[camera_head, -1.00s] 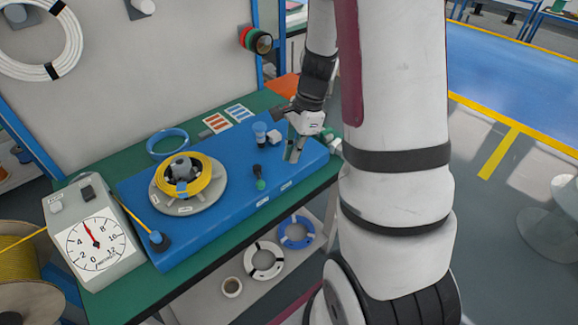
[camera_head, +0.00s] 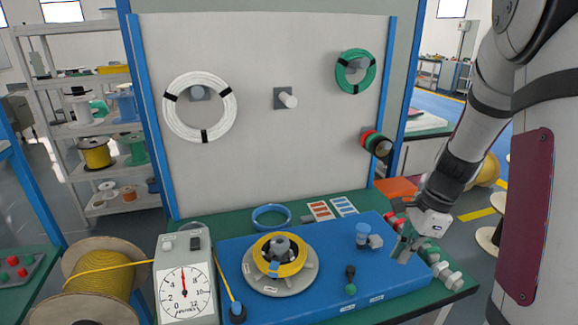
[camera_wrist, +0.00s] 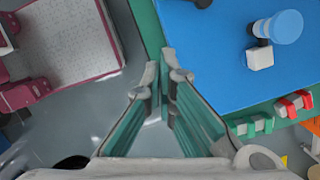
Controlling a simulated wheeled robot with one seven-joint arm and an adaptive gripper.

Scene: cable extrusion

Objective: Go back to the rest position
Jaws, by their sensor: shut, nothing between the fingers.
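My gripper (camera_head: 403,250) hangs at the right end of the blue board (camera_head: 400,277), fingers pointing down, in the head view. In the wrist view its two green-padded fingers (camera_wrist: 166,68) meet at the tips with nothing between them. The yellow cable coil (camera_head: 294,265) sits on the round grey turntable (camera_head: 262,284) on the board, apart from my gripper.
A gauge box (camera_head: 184,290) and yellow cable spool (camera_head: 100,285) stand left. A blue-topped knob (camera_wrist: 285,26) and white block (camera_wrist: 260,57) are on the board near my gripper. White (camera_head: 229,103) and green coils (camera_head: 372,72) hang on the panel.

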